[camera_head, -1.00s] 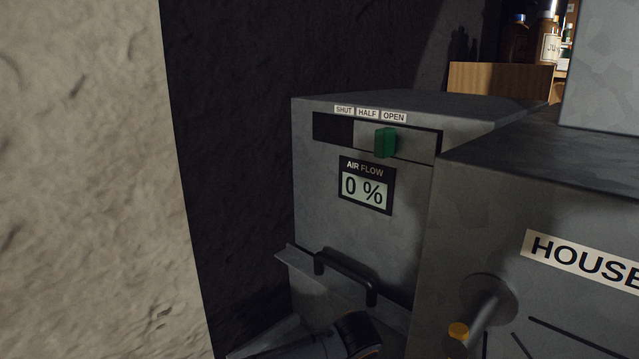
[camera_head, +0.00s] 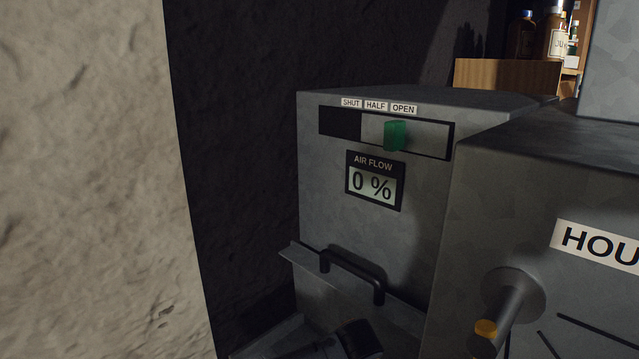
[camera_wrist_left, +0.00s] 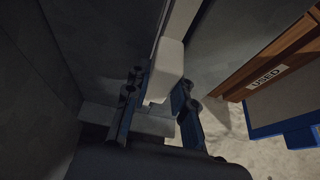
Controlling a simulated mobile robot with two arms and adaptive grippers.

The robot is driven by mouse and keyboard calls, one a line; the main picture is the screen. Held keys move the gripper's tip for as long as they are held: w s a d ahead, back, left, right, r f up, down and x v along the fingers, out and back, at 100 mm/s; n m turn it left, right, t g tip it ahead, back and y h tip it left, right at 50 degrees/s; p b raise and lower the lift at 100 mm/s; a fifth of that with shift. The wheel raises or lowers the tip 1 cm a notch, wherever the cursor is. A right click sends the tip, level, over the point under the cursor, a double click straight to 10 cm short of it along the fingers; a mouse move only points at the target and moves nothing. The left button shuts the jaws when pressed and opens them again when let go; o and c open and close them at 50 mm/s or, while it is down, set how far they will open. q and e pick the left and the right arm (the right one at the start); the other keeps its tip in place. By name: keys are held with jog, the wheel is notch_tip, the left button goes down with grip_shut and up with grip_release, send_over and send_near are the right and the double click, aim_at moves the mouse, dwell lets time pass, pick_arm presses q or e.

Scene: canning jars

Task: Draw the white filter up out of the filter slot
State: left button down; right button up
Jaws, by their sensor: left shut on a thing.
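In the left wrist view my left gripper (camera_wrist_left: 160,97) is shut on a pale white block at the end of a long pale strip. This looks like the grip end of the white filter (camera_wrist_left: 169,62); its dark blue fingers lie on either side of it. The strip runs up out of the picture, so the rest of the filter is hidden. I cannot tell how deep it sits in the filter slot. In the head view the slot and gripper fingers do not show; only a dark part of my arm shows at the bottom. My right gripper is not seen.
A grey cabinet (camera_head: 325,220) bears a green slider (camera_head: 395,136) near OPEN, a display (camera_head: 374,181) reading 0 % and a black handle (camera_head: 352,275). A larger unit with a lever (camera_head: 505,315) stands right. A wood-edged bin labelled USED (camera_wrist_left: 266,78) is close to my left gripper.

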pick_arm(q)
notch_tip(320, 180, up, 32)
jog(key=p, duration=1.5)
jog(key=shift+s+a, duration=0.2)
jog(key=shift+s, duration=0.15)
dwell(3.3)
jog(key=shift+r+p, duration=0.2)
jog(key=shift+p, duration=0.1)
jog(key=shift+w+d+r+p, duration=0.15)
jog(key=shift+r+p, duration=0.85)
jog(key=shift+r, duration=1.3)
